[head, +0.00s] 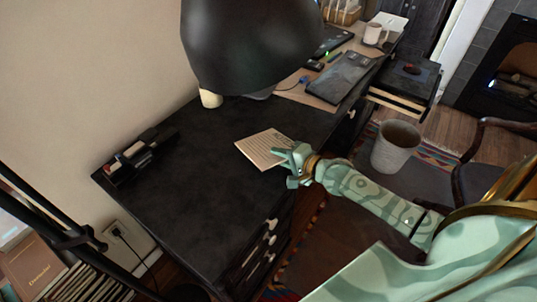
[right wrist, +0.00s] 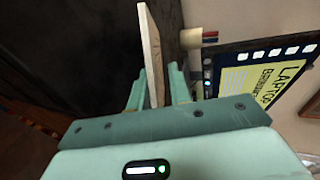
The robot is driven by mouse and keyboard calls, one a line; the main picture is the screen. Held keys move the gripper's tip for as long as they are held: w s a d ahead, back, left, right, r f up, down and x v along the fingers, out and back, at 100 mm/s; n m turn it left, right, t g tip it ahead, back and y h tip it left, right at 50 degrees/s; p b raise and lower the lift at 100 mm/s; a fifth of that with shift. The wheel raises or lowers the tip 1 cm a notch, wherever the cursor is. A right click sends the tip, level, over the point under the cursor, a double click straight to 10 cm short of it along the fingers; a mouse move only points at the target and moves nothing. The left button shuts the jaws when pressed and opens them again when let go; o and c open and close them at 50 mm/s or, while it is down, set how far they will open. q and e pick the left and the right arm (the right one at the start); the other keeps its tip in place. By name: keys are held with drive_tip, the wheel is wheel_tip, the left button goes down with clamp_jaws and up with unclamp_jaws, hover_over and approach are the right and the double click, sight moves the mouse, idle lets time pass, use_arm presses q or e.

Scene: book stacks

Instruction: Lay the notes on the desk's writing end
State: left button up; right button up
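The notes (head: 262,149) are a flat cream sheet or pad with ruled lines. My right gripper (head: 285,157) is at their right edge, above the dark desk (head: 200,188). In the right wrist view the notes (right wrist: 151,50) stand edge-on between the two fingers of my right gripper (right wrist: 154,85), which is closed on them. The head view does not show clearly whether the notes touch the desk top. My left gripper is not in view.
A black lamp shade (head: 245,45) hangs over the desk's back. A black organizer (head: 138,157) stands at the left end. A tablet (head: 340,77) and a mug (head: 374,34) are farther back. The desk's near left part is bare. A grey bin (head: 396,147) stands to the right.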

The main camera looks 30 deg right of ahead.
drive_tip(key=p+v, duration=0.2)
drive_tip(key=v, duration=0.5)
drive_tip(key=shift+p, duration=0.3)
drive_tip(key=shift+w, duration=0.1)
